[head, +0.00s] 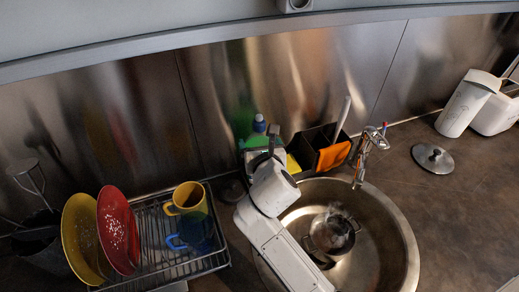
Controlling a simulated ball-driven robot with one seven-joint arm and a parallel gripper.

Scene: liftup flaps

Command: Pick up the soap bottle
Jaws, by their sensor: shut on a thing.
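The soap bottle (259,124) has a blue cap and a green body, and stands upright behind the sink, close to the metal wall. My gripper (264,147) is at the bottle, coming from the front, and is shut on it. My white arm hides most of the bottle's lower body and much of the fingers. I cannot tell whether the bottle's base touches the counter.
A dark caddy (316,138) with an orange cloth (334,156) stands close right of the bottle. The faucet (372,140) rises behind the sink (402,232), which holds a pot (331,235). A dish rack (150,225) with plates and mugs is at left. Counter at right is mostly free.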

